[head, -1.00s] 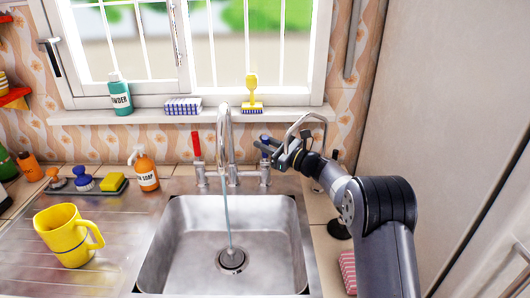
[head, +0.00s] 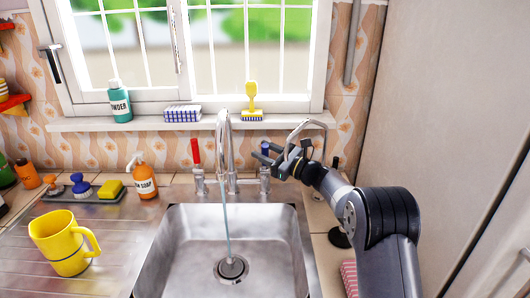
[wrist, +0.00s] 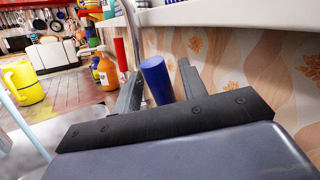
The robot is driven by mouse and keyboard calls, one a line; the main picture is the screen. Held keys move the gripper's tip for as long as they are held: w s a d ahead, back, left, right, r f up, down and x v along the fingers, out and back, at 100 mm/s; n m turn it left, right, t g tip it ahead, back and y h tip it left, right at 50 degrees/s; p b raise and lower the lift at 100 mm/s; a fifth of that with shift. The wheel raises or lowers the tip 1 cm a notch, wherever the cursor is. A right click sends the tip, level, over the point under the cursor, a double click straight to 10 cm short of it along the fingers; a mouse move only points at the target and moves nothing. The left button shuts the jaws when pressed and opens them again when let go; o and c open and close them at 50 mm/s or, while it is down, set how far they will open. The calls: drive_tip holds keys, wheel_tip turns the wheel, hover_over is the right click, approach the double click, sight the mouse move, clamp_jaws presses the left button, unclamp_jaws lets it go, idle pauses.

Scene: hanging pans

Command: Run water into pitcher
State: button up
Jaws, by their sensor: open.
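The yellow pitcher (head: 62,243) stands upright on the metal drainboard left of the sink; it also shows at the left edge of the wrist view (wrist: 22,84). The chrome faucet (head: 222,130) runs a thin stream of water (head: 227,220) into the sink (head: 190,245), down towards the drain. The faucet has a red handle (head: 196,152) on the left and a blue handle (head: 265,148) on the right. My gripper (head: 262,153) is open at the blue handle. In the wrist view the blue handle (wrist: 157,80) stands between the two spread fingers; I cannot tell whether they touch it.
An orange soap bottle (head: 145,183) and a tray with a yellow sponge (head: 110,188) and brushes stand behind the drainboard. The sill (head: 215,121) holds a green bottle, a sponge and a yellow brush. A tall pale panel (head: 450,110) bounds the right side. The basin is empty of objects.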

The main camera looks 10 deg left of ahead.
drive_tip(key=b+v, duration=0.1)
drive_tip(key=v, duration=0.9)
drive_tip(key=shift+d+b, duration=0.35)
drive_tip(key=shift+b, duration=0.05)
drive_tip(key=shift+s, duration=0.1)
drive_tip(key=p+x, duration=0.2)
drive_tip(key=x, duration=0.9)
drive_tip(key=shift+p, duration=0.7)
drive_tip(key=shift+f, duration=0.1)
drive_tip(key=shift+f+b, duration=0.2)
drive_tip(key=shift+b, duration=0.7)
